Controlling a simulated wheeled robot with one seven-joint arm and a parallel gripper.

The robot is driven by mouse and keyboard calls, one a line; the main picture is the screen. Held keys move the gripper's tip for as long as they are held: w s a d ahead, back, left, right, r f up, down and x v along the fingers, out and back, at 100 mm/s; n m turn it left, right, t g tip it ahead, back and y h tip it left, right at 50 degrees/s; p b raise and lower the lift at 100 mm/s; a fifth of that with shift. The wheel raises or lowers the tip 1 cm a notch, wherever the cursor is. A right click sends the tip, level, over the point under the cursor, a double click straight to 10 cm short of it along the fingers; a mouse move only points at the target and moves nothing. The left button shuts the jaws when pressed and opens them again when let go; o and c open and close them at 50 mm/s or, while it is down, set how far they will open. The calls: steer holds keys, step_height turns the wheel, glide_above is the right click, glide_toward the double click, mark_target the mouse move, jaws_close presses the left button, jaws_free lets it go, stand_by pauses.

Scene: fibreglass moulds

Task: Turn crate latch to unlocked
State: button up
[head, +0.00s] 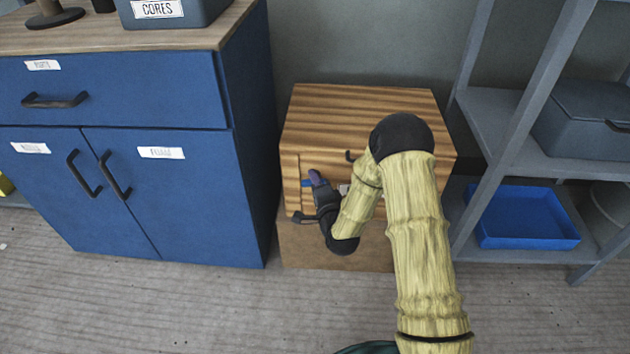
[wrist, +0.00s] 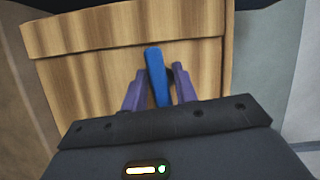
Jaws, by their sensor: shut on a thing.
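The crate (head: 365,100) is a striped wooden box standing between the cabinet and the shelf rack. Its latch is a blue bar; in the head view a small blue part of the latch (head: 306,183) shows at the left of the front face. My gripper (head: 317,178) is at that face, and my arm hides much of the front. In the wrist view the blue latch (wrist: 154,66) stands between the purple fingers of my gripper (wrist: 158,74), nearly upright in the picture and leaning slightly left. My gripper is shut on the latch. The latch's pivot is hidden.
A blue cabinet (head: 110,190) stands close on the left, with a grey CORES bin (head: 175,12) on top. On the right, a grey rack (head: 500,120) holds a blue tray (head: 525,218) and a grey case (head: 585,120). The floor (head: 180,310) in front is clear.

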steer(key=n+g+p, duration=0.1)
steer(key=n+p, duration=0.2)
steer(key=shift+a+r+h, duration=0.15)
steer(key=shift+h, duration=0.25)
steer(key=n+p, duration=0.1)
steer(key=n, duration=0.1)
steer(key=n+g+h+p, duration=0.1)
steer(key=p, duration=0.1)
steer(key=shift+s+a+n+h, duration=0.1)
steer(key=shift+n+h, duration=0.2)
steer(key=shift+n, duration=0.1)
steer(key=n+h+p, duration=0.2)
steer(key=n+p, duration=0.1)
steer(key=shift+g, duration=0.4)
steer(key=shift+f+n+h+p, duration=0.2)
steer(key=shift+n+h+p, duration=0.8)
steer(key=shift+n, duration=0.3)
steer(key=o, duration=0.7)
steer(key=shift+d, duration=0.2)
